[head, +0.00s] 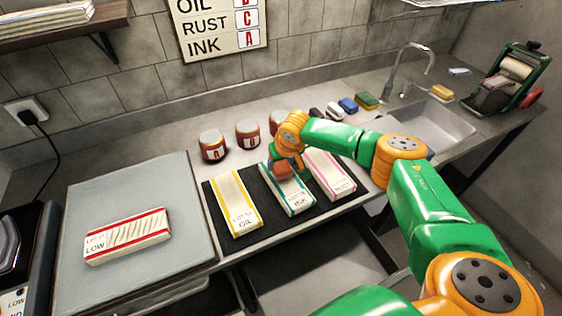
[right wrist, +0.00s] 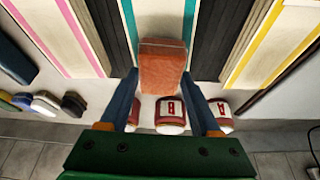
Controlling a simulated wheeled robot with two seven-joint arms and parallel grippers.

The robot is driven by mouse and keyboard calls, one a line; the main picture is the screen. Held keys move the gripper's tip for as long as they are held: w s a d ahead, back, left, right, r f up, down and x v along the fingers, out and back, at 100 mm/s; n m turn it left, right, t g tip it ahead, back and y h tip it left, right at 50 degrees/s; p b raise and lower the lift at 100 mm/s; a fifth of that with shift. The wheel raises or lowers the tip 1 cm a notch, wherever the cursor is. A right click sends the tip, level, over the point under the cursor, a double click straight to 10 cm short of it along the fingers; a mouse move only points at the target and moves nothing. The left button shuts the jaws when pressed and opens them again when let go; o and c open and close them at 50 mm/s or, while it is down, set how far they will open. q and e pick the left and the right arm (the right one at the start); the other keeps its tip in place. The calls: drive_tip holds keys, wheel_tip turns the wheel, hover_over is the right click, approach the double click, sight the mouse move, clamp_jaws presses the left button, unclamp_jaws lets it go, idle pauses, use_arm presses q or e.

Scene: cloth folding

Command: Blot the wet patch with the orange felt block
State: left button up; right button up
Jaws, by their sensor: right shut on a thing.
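My right gripper (head: 286,163) is over the middle cloth strip, the one with teal stripes (head: 298,202). It is shut on the orange felt block (right wrist: 162,66), which sits between the two fingers in the right wrist view. The block is at or just above the strip's far part; I cannot tell whether it touches. No wet patch shows clearly; the block and gripper hide part of this strip. My left gripper is not in view.
Jars marked A (head: 213,146) and B (head: 247,134) and a third jar stand behind the dark mat (head: 216,201). A grey board (head: 140,255) with a red-striped cloth (head: 128,236) lies left. Several blocks and a sink (head: 440,124) are right. A sign (head: 222,28) hangs behind.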

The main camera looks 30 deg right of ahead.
drive_tip(key=shift+f, duration=0.45)
idle(0.6)
drive_tip(key=shift+s, duration=0.1)
wheel_tip(320, 180, up, 5)
drive_tip(key=p, duration=0.5)
drive_tip(key=shift+r, duration=1)
